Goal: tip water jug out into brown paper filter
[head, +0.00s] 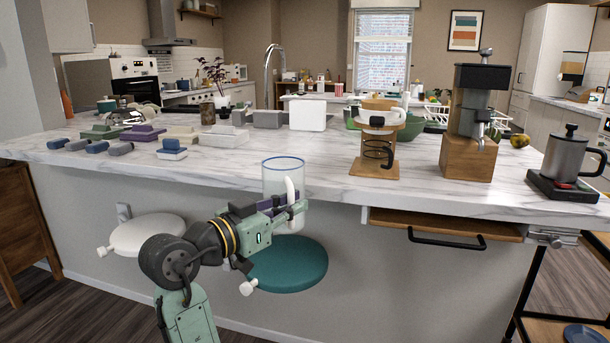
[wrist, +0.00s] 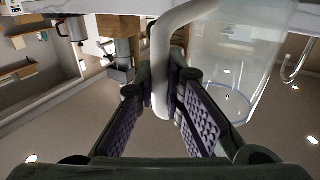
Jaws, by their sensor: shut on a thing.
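The water jug (head: 283,175) is clear, with a blue rim and a white handle (head: 291,191). It looks upright at the counter's front edge; its lower part is partly hidden by my gripper. My gripper (head: 298,205) is shut on the handle. In the wrist view the handle (wrist: 164,62) runs between the finger pads, with the clear jug body (wrist: 238,45) to the right. I cannot tell the water level. The brown paper filter (head: 379,104) shows at the top of a wooden pour-over stand (head: 375,169), to the right of and beyond the jug.
A coffee grinder (head: 467,155) stands right of the pour-over stand, and a metal kettle (head: 570,155) on a dark base stands farther right. A green bowl (head: 410,128) is behind the stand. The marble counter (head: 325,165) is clear between jug and stand. Stools (head: 288,268) are below.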

